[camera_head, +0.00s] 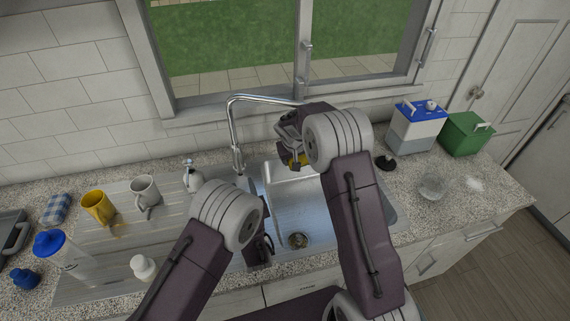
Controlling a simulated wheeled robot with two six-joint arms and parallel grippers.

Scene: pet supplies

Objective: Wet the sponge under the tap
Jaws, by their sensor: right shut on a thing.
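The metal tap (231,112) stands behind the sink (318,215), and its pipe arches to the right. Its outlet end is hidden by my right gripper. My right gripper (288,143) is over the back of the basin and shut on a small yellow-and-dark thing, likely the sponge (297,159). Most of it is hidden by my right wrist. I cannot see any water running. My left gripper (263,244) is low at the front left of the sink, mostly hidden behind its own wrist, so its jaws do not show clearly.
A yellow mug (98,207), a grey mug (145,191) and a blue-capped bottle (70,257) stand on the left. A blue-lidded box (416,130), a green box (467,134) and a clear bowl (434,186) are on the right counter.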

